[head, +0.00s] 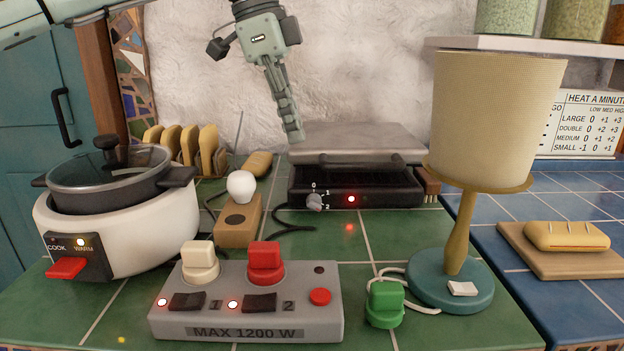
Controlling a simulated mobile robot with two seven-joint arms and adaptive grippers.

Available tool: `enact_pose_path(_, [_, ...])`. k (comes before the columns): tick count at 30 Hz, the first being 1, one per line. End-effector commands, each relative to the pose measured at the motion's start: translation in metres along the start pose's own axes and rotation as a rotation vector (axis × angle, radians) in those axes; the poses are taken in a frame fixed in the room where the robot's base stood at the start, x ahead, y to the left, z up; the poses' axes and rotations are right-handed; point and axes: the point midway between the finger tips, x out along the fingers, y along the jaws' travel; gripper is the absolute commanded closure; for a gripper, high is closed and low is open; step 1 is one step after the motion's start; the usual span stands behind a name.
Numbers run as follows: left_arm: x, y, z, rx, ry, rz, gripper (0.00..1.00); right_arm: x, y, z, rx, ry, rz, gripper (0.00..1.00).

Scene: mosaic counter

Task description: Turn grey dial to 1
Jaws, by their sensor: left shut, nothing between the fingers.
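The grey dial (314,202) is a small knob on the front of the black grill (385,195), at its left end. Small white marks, 0 at the top and 1 and 2 at the right, surround it. I cannot tell clearly which mark it points at. A red light on the grill front is lit. My left gripper (295,136) reaches down from the top, its fingers together and empty, above the grill's left end and apart from the dial. My right gripper is not in view.
A rice cooker (130,235) stands left, a lamp (456,235) right. A wooden block with a white bulb (240,185) stands left of the dial. In front is a power strip (250,330) with cream and red plugs; a green plug (385,303) lies beside it.

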Motion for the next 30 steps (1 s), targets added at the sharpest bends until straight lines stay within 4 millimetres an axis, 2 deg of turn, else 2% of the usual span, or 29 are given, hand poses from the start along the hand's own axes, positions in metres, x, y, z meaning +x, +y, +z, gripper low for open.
enact_pose_path(4, [0.001, 0.000, 0.001, -0.090, -0.016, -0.002, 1.00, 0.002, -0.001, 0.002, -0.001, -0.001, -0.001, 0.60])
enact_pose_path(7, [0.012, 0.000, 0.002, -0.096, -0.017, 0.000, 1.00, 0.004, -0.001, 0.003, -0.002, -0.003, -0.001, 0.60])
enact_pose_path(18, [0.076, 0.001, 0.002, -0.092, -0.014, 0.001, 1.00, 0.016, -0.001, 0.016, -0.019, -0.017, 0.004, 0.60])
enact_pose_path(21, [0.087, 0.000, 0.002, -0.092, -0.014, 0.000, 1.00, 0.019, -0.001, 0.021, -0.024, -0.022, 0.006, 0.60])
enact_pose_path(30, [0.099, 0.000, 0.002, -0.092, -0.014, -0.002, 1.00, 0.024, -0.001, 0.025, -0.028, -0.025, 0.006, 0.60])
